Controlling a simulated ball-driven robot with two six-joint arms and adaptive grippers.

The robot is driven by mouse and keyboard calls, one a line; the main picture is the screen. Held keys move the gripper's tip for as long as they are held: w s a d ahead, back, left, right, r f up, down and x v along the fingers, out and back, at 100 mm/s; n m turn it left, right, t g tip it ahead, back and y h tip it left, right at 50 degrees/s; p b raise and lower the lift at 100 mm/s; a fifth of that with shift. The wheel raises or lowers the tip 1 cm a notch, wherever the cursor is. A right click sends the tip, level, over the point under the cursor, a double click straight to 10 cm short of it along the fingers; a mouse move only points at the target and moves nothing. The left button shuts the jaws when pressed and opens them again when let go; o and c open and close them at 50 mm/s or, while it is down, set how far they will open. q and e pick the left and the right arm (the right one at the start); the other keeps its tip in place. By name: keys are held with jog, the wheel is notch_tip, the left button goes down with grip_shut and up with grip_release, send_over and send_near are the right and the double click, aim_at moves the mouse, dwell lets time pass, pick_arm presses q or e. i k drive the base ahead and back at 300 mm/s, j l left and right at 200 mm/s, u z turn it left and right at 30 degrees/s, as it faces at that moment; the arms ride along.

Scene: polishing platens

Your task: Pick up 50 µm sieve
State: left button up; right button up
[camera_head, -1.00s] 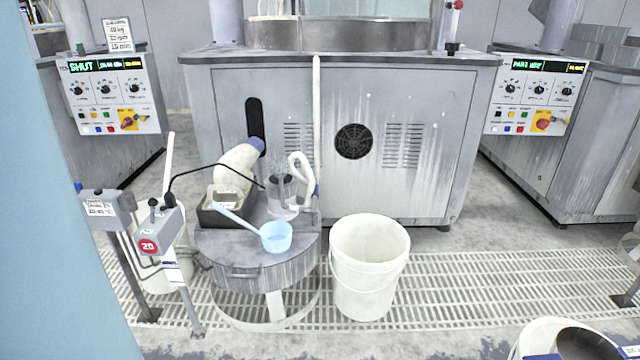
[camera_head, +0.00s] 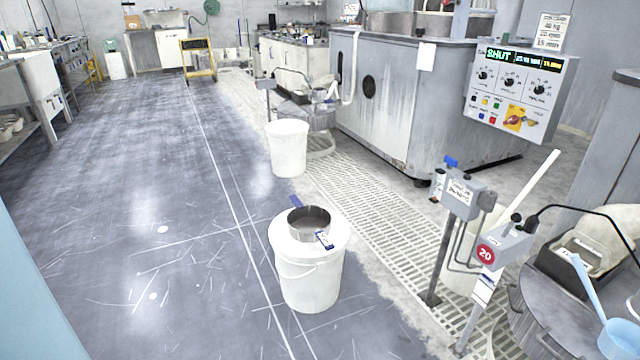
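A round metal sieve (camera_head: 309,220) with a dark inside sits on top of a white bucket (camera_head: 312,275) on the floor near the middle of the view. A small white and blue tag (camera_head: 324,240) hangs at its front edge; its print is too small to read, so I cannot tell the mesh size. Neither of my grippers is in view.
A second white bucket (camera_head: 287,148) stands farther back. A grey post box (camera_head: 464,196) and a box marked 20 (camera_head: 502,245) stand at right, before a round table (camera_head: 550,310) with a blue scoop (camera_head: 617,338). A floor grating (camera_head: 375,218) runs along the machines. Open floor (camera_head: 130,220) lies at left.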

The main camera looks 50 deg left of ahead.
aim_at(306, 223)
jog(key=u, duration=1.7)
jog(key=i+j, duration=0.25)
jog(key=i, duration=0.3)
jog(key=i+j+u, duration=0.15)
jog(key=i, duration=0.4)
jog(key=i+j, duration=0.3)
jog(key=i, duration=0.25)
jog(key=u, duration=0.05)
